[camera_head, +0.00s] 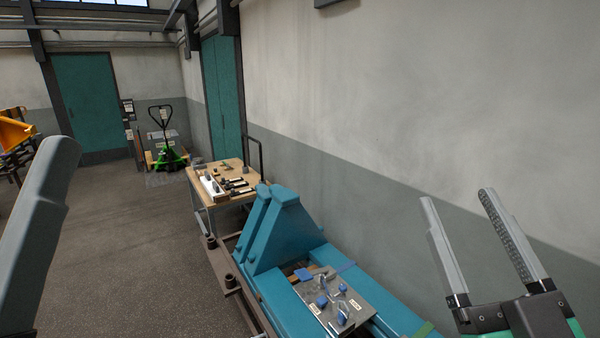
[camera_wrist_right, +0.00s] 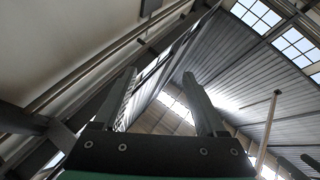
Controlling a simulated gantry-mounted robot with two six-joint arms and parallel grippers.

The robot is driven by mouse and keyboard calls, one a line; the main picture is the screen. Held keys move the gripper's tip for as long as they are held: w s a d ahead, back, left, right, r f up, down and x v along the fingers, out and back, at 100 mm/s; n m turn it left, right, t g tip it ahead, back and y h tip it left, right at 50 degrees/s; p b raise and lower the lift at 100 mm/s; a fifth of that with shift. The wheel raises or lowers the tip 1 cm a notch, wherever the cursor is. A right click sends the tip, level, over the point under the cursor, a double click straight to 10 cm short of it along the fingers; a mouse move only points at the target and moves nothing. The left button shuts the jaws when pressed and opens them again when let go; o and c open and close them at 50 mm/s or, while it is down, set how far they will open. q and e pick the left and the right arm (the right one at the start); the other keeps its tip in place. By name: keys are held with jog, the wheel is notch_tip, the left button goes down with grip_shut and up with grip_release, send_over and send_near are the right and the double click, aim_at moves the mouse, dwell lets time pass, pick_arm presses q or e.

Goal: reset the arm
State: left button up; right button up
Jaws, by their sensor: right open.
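My right gripper (camera_head: 458,194) is at the lower right of the head view, raised in front of the wall. Its two grey fingers point up and stand wide apart, with nothing between them. In the right wrist view the same gripper (camera_wrist_right: 162,88) is open and empty, facing the roof beams and skylights. A grey part of my left arm (camera_head: 35,230) shows at the left edge of the head view. My left gripper is out of view.
A blue machine frame (camera_head: 285,235) stands below, left of my right gripper, bearing a metal plate (camera_head: 318,312) with blue parts. Behind it is a wooden-topped table (camera_head: 256,186) with tools. A green pallet jack (camera_head: 168,158) stands further back. Floor (camera_head: 130,235) at left is clear.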

jog(key=s+r+m+t+p, duration=0.1)
jog(key=s+r+m+t, duration=0.2)
jog(key=s+r, duration=0.7)
notch_tip(320, 180, up, 22)
jog(key=p, duration=2.2)
jog(key=shift+w+n+p, duration=0.3)
jog(key=shift+w, duration=0.05)
jog(key=shift+o, duration=0.3)
jog(key=shift+d, duration=0.1)
jog(key=o, duration=0.4)
jog(key=shift+c, duration=0.2)
